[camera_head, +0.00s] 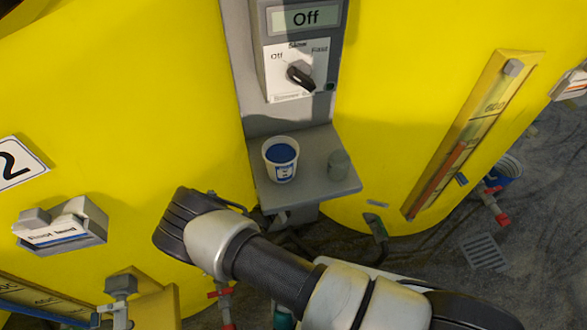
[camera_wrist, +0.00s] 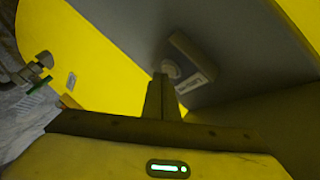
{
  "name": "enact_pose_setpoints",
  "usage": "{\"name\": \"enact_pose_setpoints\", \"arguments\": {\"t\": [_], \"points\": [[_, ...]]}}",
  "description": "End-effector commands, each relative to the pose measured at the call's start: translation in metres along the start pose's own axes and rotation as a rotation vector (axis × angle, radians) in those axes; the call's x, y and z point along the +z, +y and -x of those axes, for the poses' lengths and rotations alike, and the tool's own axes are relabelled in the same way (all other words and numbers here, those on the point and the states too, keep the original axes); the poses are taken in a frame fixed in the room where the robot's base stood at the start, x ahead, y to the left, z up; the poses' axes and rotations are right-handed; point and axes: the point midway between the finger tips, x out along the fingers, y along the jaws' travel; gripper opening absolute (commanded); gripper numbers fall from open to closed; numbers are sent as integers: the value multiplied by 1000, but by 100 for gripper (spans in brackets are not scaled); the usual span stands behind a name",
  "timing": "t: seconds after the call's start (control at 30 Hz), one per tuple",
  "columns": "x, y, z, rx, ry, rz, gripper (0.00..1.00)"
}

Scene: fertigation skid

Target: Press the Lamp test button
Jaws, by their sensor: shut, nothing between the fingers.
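In the wrist view my gripper (camera_wrist: 164,76) is shut and empty, its narrow fingers pointing up the picture. Just beyond the fingertips is a pale round knob-like part (camera_wrist: 171,69) on a dark grey surface. Its lower edge is partly hidden by the fingertips, and I cannot tell whether they touch it. A small label plate (camera_wrist: 195,61) lies beside it, its text too blurred to read, so I cannot confirm that this is the Lamp test button. In the head view my fingers are hidden by my wrist, and no button labelled Lamp test is readable.
The grey shelf (camera_head: 335,193) below holds a white cup (camera_head: 282,166) of blue content and a grey cylinder (camera_head: 339,164). Yellow tanks (camera_head: 420,75) flank it. A labelled box (camera_head: 60,228) is left.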

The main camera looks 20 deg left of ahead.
Motion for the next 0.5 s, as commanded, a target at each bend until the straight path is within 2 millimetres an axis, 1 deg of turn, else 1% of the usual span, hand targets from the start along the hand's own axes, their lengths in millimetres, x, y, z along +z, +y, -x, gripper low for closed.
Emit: {"name": "enact_pose_setpoints", "arguments": {"t": [0.17,0.5], "points": [[-5,4,6,1,0,2,0],[-6,6,8,1,1,1,0]]}}
